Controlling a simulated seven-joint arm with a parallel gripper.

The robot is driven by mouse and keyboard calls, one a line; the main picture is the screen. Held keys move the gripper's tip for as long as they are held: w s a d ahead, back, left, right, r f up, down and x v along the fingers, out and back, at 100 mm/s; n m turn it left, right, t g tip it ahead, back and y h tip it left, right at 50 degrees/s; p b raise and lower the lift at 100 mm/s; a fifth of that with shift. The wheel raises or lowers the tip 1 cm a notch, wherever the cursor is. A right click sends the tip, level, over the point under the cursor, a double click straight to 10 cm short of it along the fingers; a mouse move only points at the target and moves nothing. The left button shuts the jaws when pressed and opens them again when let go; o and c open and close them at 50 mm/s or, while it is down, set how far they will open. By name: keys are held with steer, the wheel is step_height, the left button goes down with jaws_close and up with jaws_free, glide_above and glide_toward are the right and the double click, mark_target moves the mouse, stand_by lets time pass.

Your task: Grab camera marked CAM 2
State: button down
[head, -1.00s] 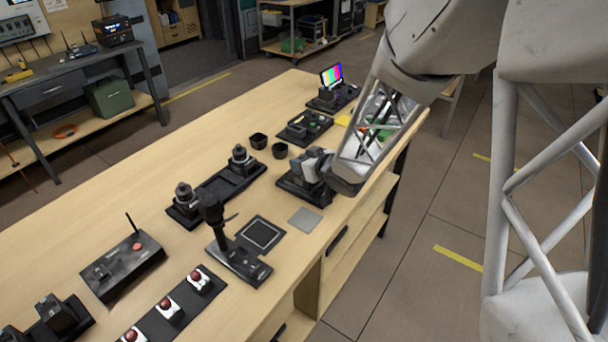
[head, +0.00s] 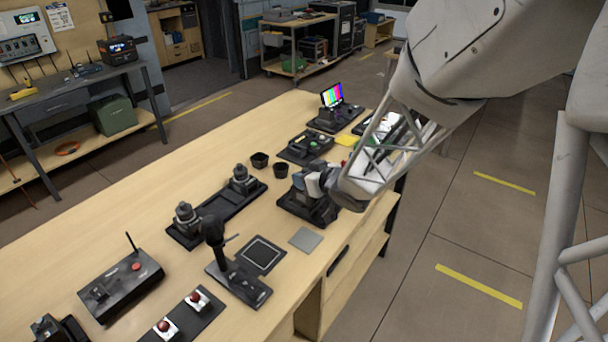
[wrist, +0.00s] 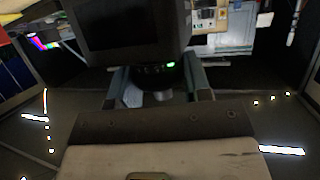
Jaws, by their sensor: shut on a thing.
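My gripper (head: 312,184) is at the right side of the wooden bench, over a black dock (head: 308,208). In the wrist view, a dark boxy device (wrist: 172,32) with a black screen and a small green light sits between the two fingers of my gripper (wrist: 158,88). The fingers are shut on its narrow lower part. It looks like a camera, but I can read no CAM 2 mark on it. In the head view my gripper and arm largely hide it. I cannot tell whether it touches the dock.
Left of the dock are two small black cups (head: 260,160), a black tray (head: 215,205) with two knobbed units, and a joystick (head: 213,232). Behind it are a button panel (head: 304,147) and a colour-bar monitor (head: 332,96). A flat grey square (head: 305,239) lies in front.

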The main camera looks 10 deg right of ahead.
steer(key=s+d+r, duration=0.1)
steer(key=s, duration=1.2)
steer(key=shift+s+d+r, duration=0.15)
steer(key=shift+s, duration=0.15)
stand_by(0.3)
